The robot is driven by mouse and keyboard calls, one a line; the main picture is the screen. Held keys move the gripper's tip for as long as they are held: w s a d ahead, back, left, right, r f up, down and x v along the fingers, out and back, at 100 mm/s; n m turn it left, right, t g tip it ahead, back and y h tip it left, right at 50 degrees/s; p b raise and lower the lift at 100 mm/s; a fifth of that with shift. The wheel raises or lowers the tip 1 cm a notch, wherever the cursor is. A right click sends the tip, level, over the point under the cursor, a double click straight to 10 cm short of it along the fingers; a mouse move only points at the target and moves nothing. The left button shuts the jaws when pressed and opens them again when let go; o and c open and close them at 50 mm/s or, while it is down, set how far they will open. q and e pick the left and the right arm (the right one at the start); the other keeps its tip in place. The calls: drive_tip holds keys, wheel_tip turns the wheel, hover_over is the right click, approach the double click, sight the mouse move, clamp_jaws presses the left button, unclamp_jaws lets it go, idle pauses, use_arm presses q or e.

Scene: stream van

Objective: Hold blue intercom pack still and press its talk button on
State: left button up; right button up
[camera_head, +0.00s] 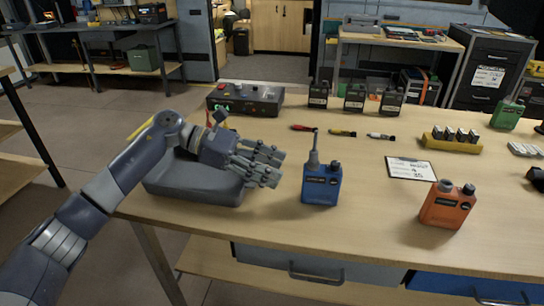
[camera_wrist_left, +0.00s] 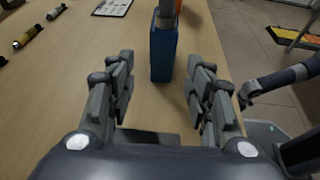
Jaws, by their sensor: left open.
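The blue intercom pack (camera_head: 322,186) stands upright near the front edge of the workbench, with a grey antenna and a dark knob on top. In the left wrist view the blue pack (camera_wrist_left: 163,52) is ahead, beyond and between the fingertips. My left gripper (camera_head: 262,164) is open and empty, to the left of the pack and apart from it, pointing toward it. Its spread fingers (camera_wrist_left: 160,92) show in the wrist view. I cannot make out the talk button. My right gripper is not recognisable in either view.
An orange pack (camera_head: 446,204) stands right of the blue one. A grey tray (camera_head: 195,184) lies under my left gripper. A clipboard (camera_head: 410,168), a black control box (camera_head: 244,98) and several black packs (camera_head: 354,96) lie farther back. Bare tabletop separates gripper and pack.

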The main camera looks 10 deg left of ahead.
sight(310, 182)
use_arm(q)
drive_tip(key=shift+s+d+f, duration=0.1)
drive_tip(key=shift+d+f, duration=0.1)
drive_tip(key=shift+d, duration=0.5)
drive_tip(key=p+x, duration=0.1)
drive_tip(key=x, duration=0.3)
drive_tip(key=shift+b+x, duration=0.65)
drive_tip(key=shift+x, duration=0.85)
drive_tip(key=shift+d+f, duration=0.3)
drive_tip(key=shift+d, duration=0.3)
use_arm(e)
drive_tip(key=shift+w+a+r, duration=0.1)
drive_tip(key=shift+w+r, duration=0.15)
drive_tip(key=shift+r, duration=0.25)
drive_tip(key=shift+w+r, duration=0.25)
drive_tip(key=shift+r, duration=0.25)
use_arm(q)
drive_tip(key=c, duration=1)
drive_tip(key=shift+c, duration=0.2)
use_arm(e)
clamp_jaws()
